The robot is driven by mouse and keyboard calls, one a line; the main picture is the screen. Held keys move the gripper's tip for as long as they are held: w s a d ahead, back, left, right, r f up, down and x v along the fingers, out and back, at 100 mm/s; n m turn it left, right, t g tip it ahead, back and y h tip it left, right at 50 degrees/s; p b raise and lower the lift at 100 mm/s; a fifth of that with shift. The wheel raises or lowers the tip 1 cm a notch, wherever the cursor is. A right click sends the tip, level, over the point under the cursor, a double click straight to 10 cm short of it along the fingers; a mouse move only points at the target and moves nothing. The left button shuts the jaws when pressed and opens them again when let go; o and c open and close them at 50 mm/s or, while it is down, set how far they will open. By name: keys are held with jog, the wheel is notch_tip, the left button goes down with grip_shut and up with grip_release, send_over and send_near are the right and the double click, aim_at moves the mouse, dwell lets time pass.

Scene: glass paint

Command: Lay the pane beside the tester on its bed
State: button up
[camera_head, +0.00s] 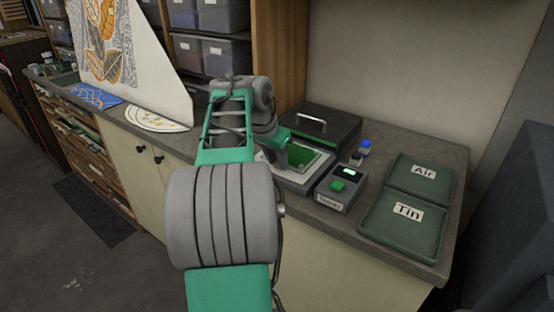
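The tester is a low grey unit on the counter, with a pale bed (293,178) and a raised dark lid (335,128) with a metal handle behind it. A green pane (306,157) shows at the bed, just right of my gripper (284,140). I cannot tell whether the pane rests on the bed or is held just above it. My arm hides the pane's left side and most of my gripper. The fingertips do not show clearly.
A grey control box (341,187) with a green button stands right of the bed. Small blue-topped blocks (364,148) sit behind it. Green trays marked Air (432,188) and Tin (392,238) lie at the right. A tall patterned panel (150,70) stands at the left.

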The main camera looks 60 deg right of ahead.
jog(key=o, duration=0.4)
